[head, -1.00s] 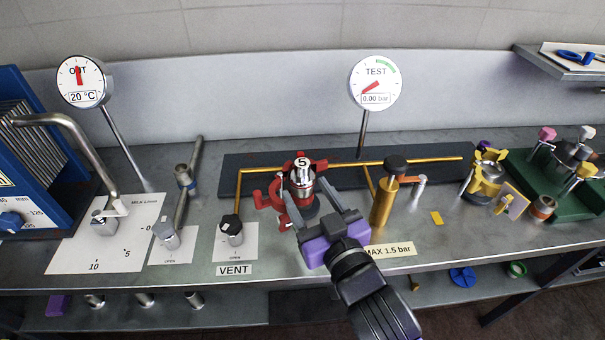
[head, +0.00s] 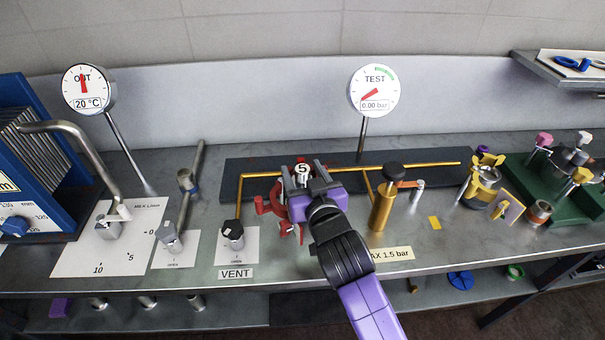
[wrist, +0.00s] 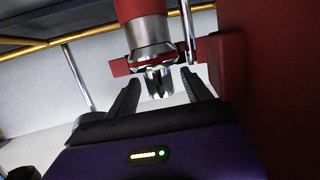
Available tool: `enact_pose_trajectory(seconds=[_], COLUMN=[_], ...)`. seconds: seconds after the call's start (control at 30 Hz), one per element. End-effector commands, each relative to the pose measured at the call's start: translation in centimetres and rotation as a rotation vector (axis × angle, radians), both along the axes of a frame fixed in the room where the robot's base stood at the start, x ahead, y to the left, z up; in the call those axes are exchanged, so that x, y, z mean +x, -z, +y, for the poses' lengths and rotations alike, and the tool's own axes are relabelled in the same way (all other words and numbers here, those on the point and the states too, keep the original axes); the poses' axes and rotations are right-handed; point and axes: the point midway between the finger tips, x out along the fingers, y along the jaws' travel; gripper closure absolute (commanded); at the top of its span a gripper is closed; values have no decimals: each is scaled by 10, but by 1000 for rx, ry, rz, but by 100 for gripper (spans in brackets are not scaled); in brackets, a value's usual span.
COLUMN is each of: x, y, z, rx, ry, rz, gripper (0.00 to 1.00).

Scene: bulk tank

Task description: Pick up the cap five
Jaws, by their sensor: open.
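Cap five (head: 302,169), with a white top marked 5, sits in the red clamp fixture (head: 263,206) on the bench. My gripper (head: 304,162) is open, with its two fingers on either side of the cap in the head view. In the wrist view, a grey fluted metal part (wrist: 158,82) lies between and just beyond the fingertips of my gripper (wrist: 163,92). It hangs under a silver collar in that picture and may be part of the cap. I cannot tell whether the fingers touch it. My gripper hides much of the fixture in the head view.
A brass pump with a black knob (head: 394,169) stands close to the right of my gripper. The black VENT knob (head: 232,230) is to the left. A brass pipe (head: 432,161) runs behind. In the wrist view, a red block (wrist: 226,65) stands close to the right finger.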

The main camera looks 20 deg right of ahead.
Motion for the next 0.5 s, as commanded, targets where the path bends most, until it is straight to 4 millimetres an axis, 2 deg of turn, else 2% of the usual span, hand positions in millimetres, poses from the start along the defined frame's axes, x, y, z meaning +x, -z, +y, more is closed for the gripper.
enact_pose_trajectory(seconds=[0.23, 0.5], x=[1, 1], y=[1, 1], z=[0, 0], rx=[0, 0], ry=[0, 0], rz=[0, 0], gripper=[44, 97])
